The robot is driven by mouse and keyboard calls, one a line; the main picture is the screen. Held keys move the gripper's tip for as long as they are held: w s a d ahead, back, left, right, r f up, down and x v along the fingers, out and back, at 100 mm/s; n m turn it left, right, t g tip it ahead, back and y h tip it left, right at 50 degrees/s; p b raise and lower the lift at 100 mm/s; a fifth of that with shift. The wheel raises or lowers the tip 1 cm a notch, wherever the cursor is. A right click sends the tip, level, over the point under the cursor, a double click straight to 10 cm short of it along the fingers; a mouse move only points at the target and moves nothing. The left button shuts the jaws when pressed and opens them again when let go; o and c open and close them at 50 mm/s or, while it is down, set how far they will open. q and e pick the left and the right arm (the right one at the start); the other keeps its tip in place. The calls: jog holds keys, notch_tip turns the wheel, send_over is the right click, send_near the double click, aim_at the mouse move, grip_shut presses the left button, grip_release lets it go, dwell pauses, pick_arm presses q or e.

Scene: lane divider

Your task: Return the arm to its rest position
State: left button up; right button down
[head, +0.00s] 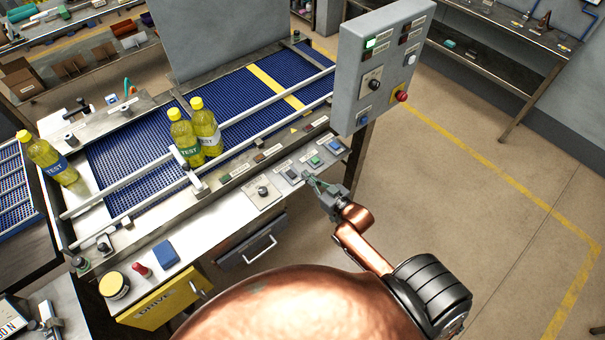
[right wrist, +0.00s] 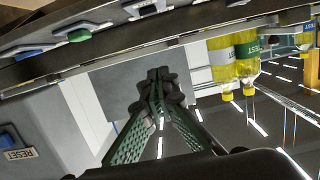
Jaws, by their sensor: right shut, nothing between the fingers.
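My right arm reaches up from the bottom of the head view, and its gripper (head: 312,182) is beside the front control strip (head: 262,190) of the conveyor. In the right wrist view the green fingers of that gripper (right wrist: 158,80) are closed together with nothing between them. Small buttons, including a green one (head: 316,161) and a blue one (head: 334,146), sit on the strip close to the fingertips. I cannot tell whether the fingers touch the strip. My left gripper is not in view.
Two yellow bottles (head: 205,128) stand on the blue conveyor belt (head: 130,155) by the metal rails. A grey control box (head: 380,62) rises at the conveyor's right. Open floor (head: 470,200) lies to the right of my arm.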

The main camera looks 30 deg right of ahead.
jog(key=shift+s+r, duration=0.1)
jog(key=shift+s, duration=0.1)
dwell(0.4)
jog(key=s+d+f+g+h+b, duration=0.15)
jog(key=s+f, duration=0.35)
jog(key=f, duration=0.9)
jog(key=s+f+g+b, duration=0.25)
jog(key=s+f, duration=0.35)
jog(key=f, duration=0.7)
jog(key=s+d+f+g+h+b, duration=0.1)
jog(key=s+f+g, duration=0.3)
jog(key=f, duration=1)
jog(key=s+a+f+g+b, duration=0.1)
jog(key=s+f+g, duration=0.1)
jog(key=s+f, duration=0.5)
jog(key=s+a+f+g+b, duration=0.2)
jog(key=s+f, duration=0.6)
jog(key=s, duration=0.7)
jog(key=s+a+f+g+b, duration=0.1)
jog(key=s+a+f+g, duration=0.1)
jog(key=s+f, duration=0.6)
jog(key=s, duration=0.4)
jog(key=shift+f+g, duration=0.15)
jog(key=shift+g, duration=0.25)
jog(key=shift+a, duration=0.1)
